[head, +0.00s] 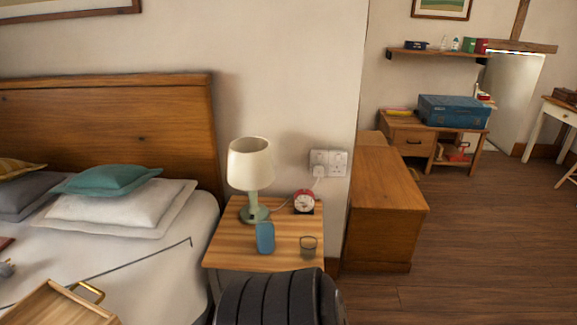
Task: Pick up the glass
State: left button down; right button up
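The glass (308,246) is a small clear tumbler. It stands upright near the front right corner of the wooden bedside table (225,255). A blue upright object (265,238) stands to its left, a small gap apart. A red alarm clock (304,201) stands behind it. Neither of my grippers shows in the head view, and nothing is seen touching the glass.
A lamp (250,165) stands at the table's back left. A dark ribbed shape (280,300), unclear what, rises before the table. The bed (160,270) with a wooden tray (60,305) is left; a wooden cabinet (385,215) is right. Floor (480,260) is clear at right.

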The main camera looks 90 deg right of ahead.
aim_at(308, 240)
jog(key=z, duration=2.9)
